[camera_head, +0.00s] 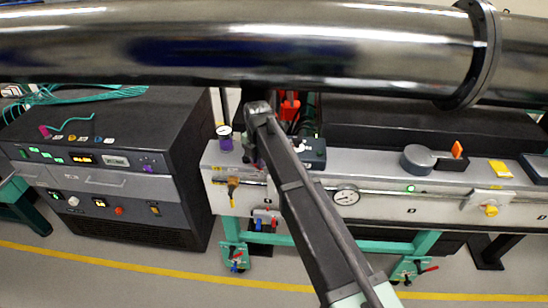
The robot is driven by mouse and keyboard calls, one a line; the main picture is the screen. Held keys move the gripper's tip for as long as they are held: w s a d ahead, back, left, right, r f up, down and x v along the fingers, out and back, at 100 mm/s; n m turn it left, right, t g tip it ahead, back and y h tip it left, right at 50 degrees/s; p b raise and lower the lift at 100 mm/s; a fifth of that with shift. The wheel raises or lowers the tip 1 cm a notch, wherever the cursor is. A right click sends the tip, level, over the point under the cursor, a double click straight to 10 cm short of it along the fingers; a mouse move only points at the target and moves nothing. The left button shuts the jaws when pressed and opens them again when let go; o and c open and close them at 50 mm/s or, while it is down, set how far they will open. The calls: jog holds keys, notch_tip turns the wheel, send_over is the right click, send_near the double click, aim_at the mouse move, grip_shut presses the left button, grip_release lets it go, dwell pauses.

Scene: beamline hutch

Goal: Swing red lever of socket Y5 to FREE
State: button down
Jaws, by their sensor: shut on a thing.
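My arm (310,215) reaches up from the bottom of the picture across the middle of the grey bench. My gripper cannot be made out; the far end of the arm blocks the view there. A red upright part (289,104) stands just right of the arm's far end, with dark cables below it. I cannot tell whether it is the red lever of Y5. A dark block with light knobs (313,152) sits on the bench, partly behind the arm. No Y5 label is legible.
A large shiny pipe (250,45) crosses above. A black equipment rack (130,130) stands left. The bench (400,205) carries a gauge (346,195), a grey round part (418,158), an orange tab (457,149) and a purple-banded cylinder (225,138). Small red and blue handles (265,219) sit low in front.

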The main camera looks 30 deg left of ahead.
dwell(0.4)
jog(key=c, duration=1.1)
grip_release()
jog(key=shift+w, duration=0.1)
jog(key=shift+o, duration=0.2)
notch_tip(320, 180, up, 11)
jog(key=p, duration=1.1)
jog(key=shift+f, duration=0.15)
